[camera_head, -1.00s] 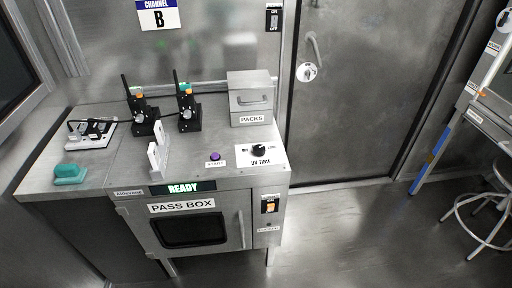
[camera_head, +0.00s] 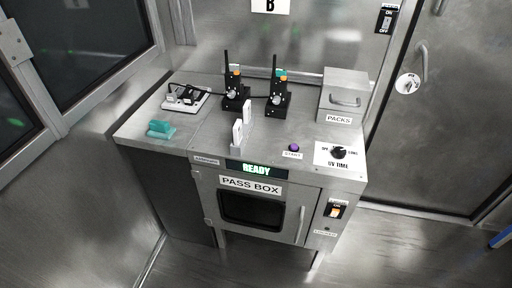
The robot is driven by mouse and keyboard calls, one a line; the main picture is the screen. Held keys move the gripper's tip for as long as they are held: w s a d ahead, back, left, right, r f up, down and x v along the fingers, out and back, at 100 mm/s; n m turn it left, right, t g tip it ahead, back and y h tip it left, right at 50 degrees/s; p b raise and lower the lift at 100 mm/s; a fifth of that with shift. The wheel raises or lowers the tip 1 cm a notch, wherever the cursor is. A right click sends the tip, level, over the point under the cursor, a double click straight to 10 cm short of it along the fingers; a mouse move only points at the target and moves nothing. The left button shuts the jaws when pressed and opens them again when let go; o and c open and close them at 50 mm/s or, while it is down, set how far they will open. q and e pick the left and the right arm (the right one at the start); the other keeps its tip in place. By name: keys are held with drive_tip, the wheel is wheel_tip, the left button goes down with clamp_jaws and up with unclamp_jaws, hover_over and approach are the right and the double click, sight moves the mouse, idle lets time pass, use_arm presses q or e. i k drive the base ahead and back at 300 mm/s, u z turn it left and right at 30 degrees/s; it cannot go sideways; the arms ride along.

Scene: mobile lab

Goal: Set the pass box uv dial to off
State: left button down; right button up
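The pass box (camera_head: 270,207) is a metal cabinet with a lit READY display (camera_head: 255,170) and a dark window in its door. The UV dial (camera_head: 339,152) is a black knob on a white plate (camera_head: 326,160) marked UV TIME, at the right front of the top. Small lettering stands on both sides of the knob, and its exact setting is too small to tell. Neither of my grippers is in view, and nothing touches the dial.
A purple start button (camera_head: 294,147) is left of the dial. A metal PACKS box (camera_head: 342,97) stands behind it. Two black radios (camera_head: 277,98), a white upright holder (camera_head: 238,134) and a teal block (camera_head: 161,129) stand on the top. Floor is open at the front right.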

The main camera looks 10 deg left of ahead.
sight(338, 153)
drive_tip(key=z, duration=1.15)
drive_tip(key=i, duration=0.6)
drive_tip(key=u, duration=1)
